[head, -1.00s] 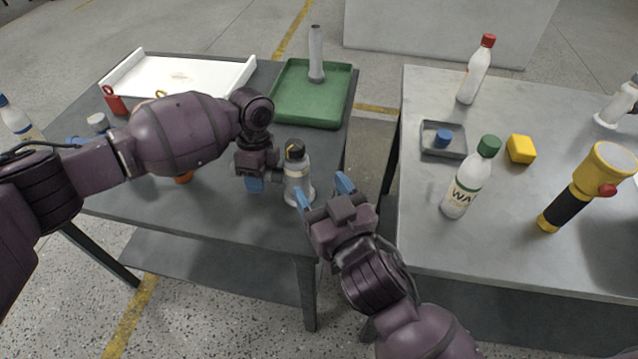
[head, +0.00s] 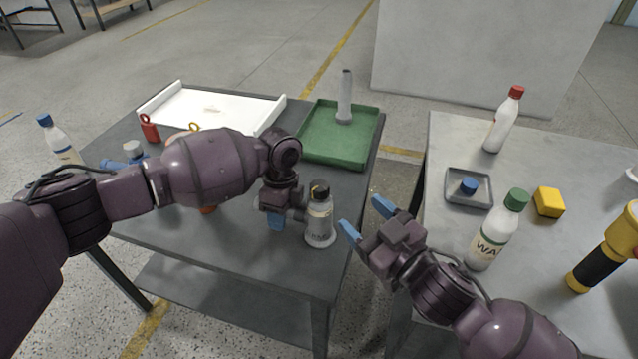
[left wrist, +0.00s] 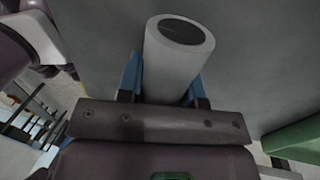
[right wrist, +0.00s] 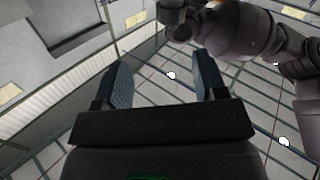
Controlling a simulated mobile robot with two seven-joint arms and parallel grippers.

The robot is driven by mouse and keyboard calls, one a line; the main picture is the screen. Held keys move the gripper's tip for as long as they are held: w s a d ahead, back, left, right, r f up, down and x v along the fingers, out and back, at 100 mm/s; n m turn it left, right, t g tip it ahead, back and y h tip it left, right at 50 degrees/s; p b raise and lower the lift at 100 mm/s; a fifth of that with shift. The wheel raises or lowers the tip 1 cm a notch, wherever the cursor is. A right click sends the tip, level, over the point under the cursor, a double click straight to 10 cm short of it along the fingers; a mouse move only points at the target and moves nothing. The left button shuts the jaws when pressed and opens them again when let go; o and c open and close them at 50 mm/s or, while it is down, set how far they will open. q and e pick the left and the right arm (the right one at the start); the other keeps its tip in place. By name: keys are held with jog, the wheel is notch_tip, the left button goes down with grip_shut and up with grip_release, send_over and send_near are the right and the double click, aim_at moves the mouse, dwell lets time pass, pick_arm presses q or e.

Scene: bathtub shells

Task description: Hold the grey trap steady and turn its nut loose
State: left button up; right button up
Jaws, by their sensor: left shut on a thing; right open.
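The grey trap (head: 320,222) stands upright near the right edge of the left table, with a dark top and a flared pale base. I cannot clearly tell which part is its nut. My left gripper (head: 277,218) is at its left side, shut on the trap's grey tubular part. In the left wrist view a grey cylinder (left wrist: 172,70) with a dark round end sits between the blue fingers (left wrist: 165,85). My right gripper (head: 364,217) is open and empty, just right of the trap and apart from it. The right wrist view shows nothing between its fingers (right wrist: 162,80).
A green tray (head: 320,150) with an upright grey tube (head: 346,95) and a white tray (head: 160,115) lie behind. The right table holds bottles (head: 497,230), a small grey tray (head: 455,200), a yellow block (head: 549,202) and a yellow flashlight (head: 597,250). A gap separates the tables.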

aim_at(318, 184)
jog(key=shift+m+g+y, duration=0.5)
jog(key=shift+g+y, duration=0.2)
jog(key=shift+y, duration=0.2)
jog(key=x, duration=1.1)
jog(key=shift+w+a+f, duration=0.15)
jog(key=shift+a, duration=0.1)
jog(key=c, duration=0.9)
jog(key=shift+a+m+t+h, duration=0.1)
jog(key=shift+m+t+h, duration=0.65)
jog(key=shift+h, duration=0.25)
jog(key=shift+c, duration=0.2)
jog(key=shift+m+t+h, duration=0.55)
jog(key=shift+m+h, duration=0.1)
jog(key=shift+h, duration=0.15)
jog(key=shift+m+t+h, duration=0.5)
jog(key=shift+m+h, duration=0.2)
jog(key=shift+h, duration=0.3)
jog(key=shift+m+h, duration=0.3)
jog(key=shift+h, duration=0.2)
